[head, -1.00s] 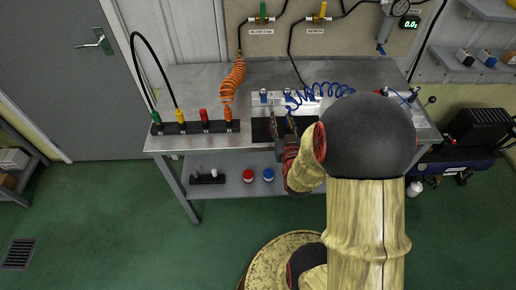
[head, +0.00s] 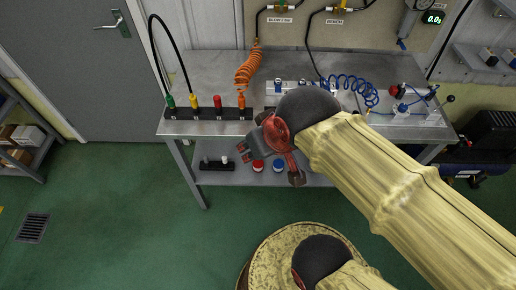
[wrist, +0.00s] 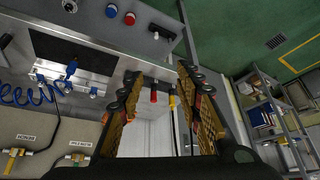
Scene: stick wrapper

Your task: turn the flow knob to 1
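I cannot tell for sure which part is the flow knob, and no number 1 is legible. A red connector (wrist: 153,96) shows beyond the gap. My arm hides part of the bench's middle in the head view.
The steel bench (head: 205,75) has a black connector rail (head: 205,113) at its left front. An orange coiled hose (head: 248,68) and a blue coiled hose (head: 350,84) lie behind my gripper. Red and blue caps (head: 279,165) sit on the lower shelf.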

